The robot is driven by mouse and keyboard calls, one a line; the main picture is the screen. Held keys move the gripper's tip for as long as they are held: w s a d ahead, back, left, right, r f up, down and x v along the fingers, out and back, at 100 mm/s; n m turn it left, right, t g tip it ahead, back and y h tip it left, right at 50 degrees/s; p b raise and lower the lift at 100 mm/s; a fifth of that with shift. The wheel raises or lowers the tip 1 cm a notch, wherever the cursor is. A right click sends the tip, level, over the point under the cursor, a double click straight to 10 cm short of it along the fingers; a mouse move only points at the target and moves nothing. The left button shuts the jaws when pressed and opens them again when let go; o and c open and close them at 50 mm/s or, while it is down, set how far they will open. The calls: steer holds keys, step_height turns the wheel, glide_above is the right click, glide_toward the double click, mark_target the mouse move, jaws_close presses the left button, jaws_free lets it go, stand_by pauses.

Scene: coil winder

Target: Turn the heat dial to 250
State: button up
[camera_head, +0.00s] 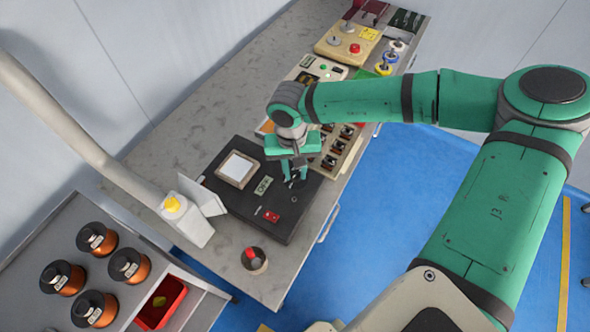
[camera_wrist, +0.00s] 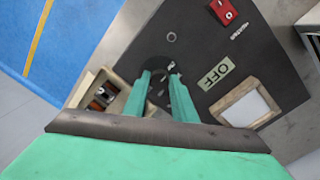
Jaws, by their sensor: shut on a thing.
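A dark box-shaped unit (camera_head: 226,197) lies on the grey bench. Its top carries a pale square plate (camera_head: 237,169), an OFF label (camera_head: 263,186) and a red switch (camera_head: 271,216). These also show in the wrist view: the square plate (camera_wrist: 246,108), the OFF label (camera_wrist: 222,74) and the red switch (camera_wrist: 222,12). My gripper (camera_head: 293,181) points down at the right part of this unit. In the wrist view my gripper's fingers (camera_wrist: 160,88) are closed around a dark round dial (camera_wrist: 157,65), which they mostly hide. The dial's numbers and pointer setting cannot be read.
A tray of copper coils (camera_head: 340,140) sits close behind the unit, beside my wrist. Farther back are a control panel (camera_head: 318,68) and a beige box with a red button (camera_head: 348,45).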

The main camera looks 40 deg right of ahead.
mark_target(294, 175)
stand_by(0.3)
steer(key=o, duration=1)
steer(key=shift+o, duration=0.2)
steer(key=shift+r, duration=0.1)
step_height(294, 175, up, 11)
steer(key=shift+a+f, duration=0.2)
